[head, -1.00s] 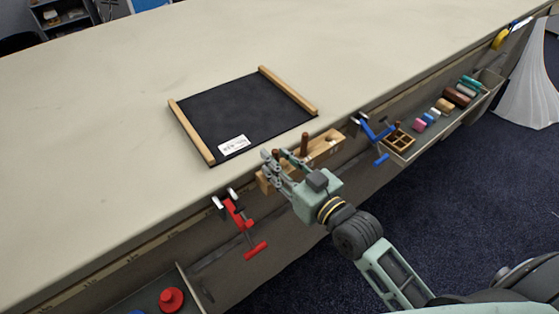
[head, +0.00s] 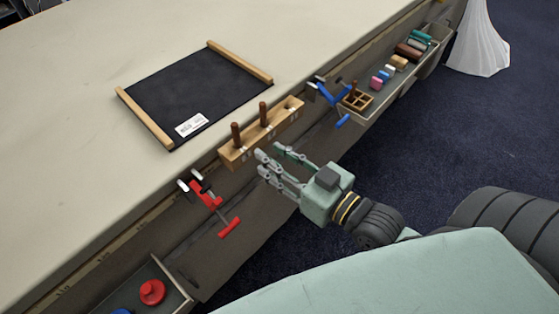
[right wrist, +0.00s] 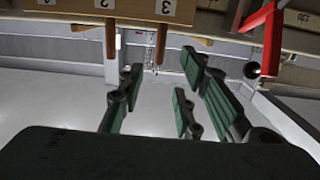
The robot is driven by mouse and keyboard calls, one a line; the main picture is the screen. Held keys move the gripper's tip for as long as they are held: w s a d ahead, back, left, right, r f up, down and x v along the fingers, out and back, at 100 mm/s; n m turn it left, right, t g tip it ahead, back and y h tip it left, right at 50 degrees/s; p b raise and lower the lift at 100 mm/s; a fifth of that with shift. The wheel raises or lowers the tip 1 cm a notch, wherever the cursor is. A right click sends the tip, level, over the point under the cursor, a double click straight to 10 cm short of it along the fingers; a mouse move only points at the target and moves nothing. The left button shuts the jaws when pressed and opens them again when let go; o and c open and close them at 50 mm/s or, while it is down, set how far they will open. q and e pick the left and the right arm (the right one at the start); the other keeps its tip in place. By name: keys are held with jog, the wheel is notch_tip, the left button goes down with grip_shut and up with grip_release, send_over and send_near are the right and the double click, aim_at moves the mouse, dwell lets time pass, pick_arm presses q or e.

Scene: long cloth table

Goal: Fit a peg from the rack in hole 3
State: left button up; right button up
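A light wooden block (head: 284,118) sits at the table's front edge. Two dark brown pegs stand upright in it, a left peg (head: 236,134) and a right peg (head: 263,114). In the right wrist view, which looks upside down, the block (right wrist: 135,8) shows labels 2 and 3. One peg (right wrist: 161,44) is by label 3 and another (right wrist: 110,42) by label 2. My right gripper (head: 270,160) is open and empty, in front of the block, apart from the pegs. It also shows spread in the right wrist view (right wrist: 160,85). My left gripper is out of view.
A red clamp (head: 207,196) is left of the block and a blue clamp (head: 331,94) right of it. A black mat (head: 195,90) with wooden bars lies behind. Open drawers (head: 182,290) jut out at both sides. The table's left part is clear.

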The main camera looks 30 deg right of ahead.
jog(key=shift+s+d, duration=0.1)
jog(key=shift+s, duration=0.3)
jog(key=s+d+f+m+g+h, duration=0.1)
jog(key=s+d+f+g+h, duration=0.15)
jog(key=f, duration=0.95)
jog(key=s+d+f+g+h, duration=0.1)
jog(key=d+f+g, duration=0.15)
jog(key=f, duration=1.05)
jog(key=s+d+f+m+g+h, duration=0.1)
jog(key=d+f+g, duration=0.15)
jog(key=f, duration=0.95)
jog(key=s+a+f+g+h, duration=0.1)
jog(key=s+f+g, duration=0.7)
jog(key=s+f, duration=1.5)
jog(key=s+a, duration=0.1)
jog(key=s, duration=0.3)
jog(key=shift+a, duration=0.4)
jog(key=shift+r+h, duration=0.1)
jog(key=shift+h, duration=0.15)
